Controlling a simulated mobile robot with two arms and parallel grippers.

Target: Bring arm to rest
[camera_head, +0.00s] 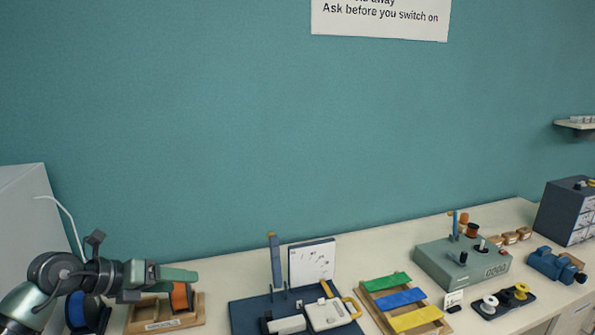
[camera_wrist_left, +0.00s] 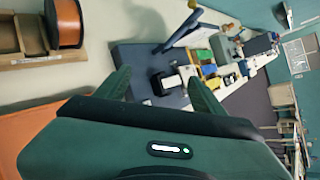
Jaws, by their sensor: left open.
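My left arm comes in from the lower left in the head view. Its gripper (camera_head: 180,275) is in front of the teal wall, overlapping the view of a wooden rack (camera_head: 190,317) with an orange spool (camera_head: 180,298). In the left wrist view the two green fingers of this gripper (camera_wrist_left: 160,88) stand apart with nothing held between them. The orange spool (camera_wrist_left: 68,22) and rack (camera_wrist_left: 30,55) show there at the upper left, apart from the fingers. My right gripper is in neither view.
On the bench, a dark blue mat (camera_head: 245,318) holds a device (camera_head: 330,313) and upright blue post (camera_head: 275,260). To the right are a tray with coloured strips (camera_head: 400,298), a grey-green box (camera_head: 440,262), a blue motor-like unit (camera_head: 550,264) and a drawer cabinet (camera_head: 565,210).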

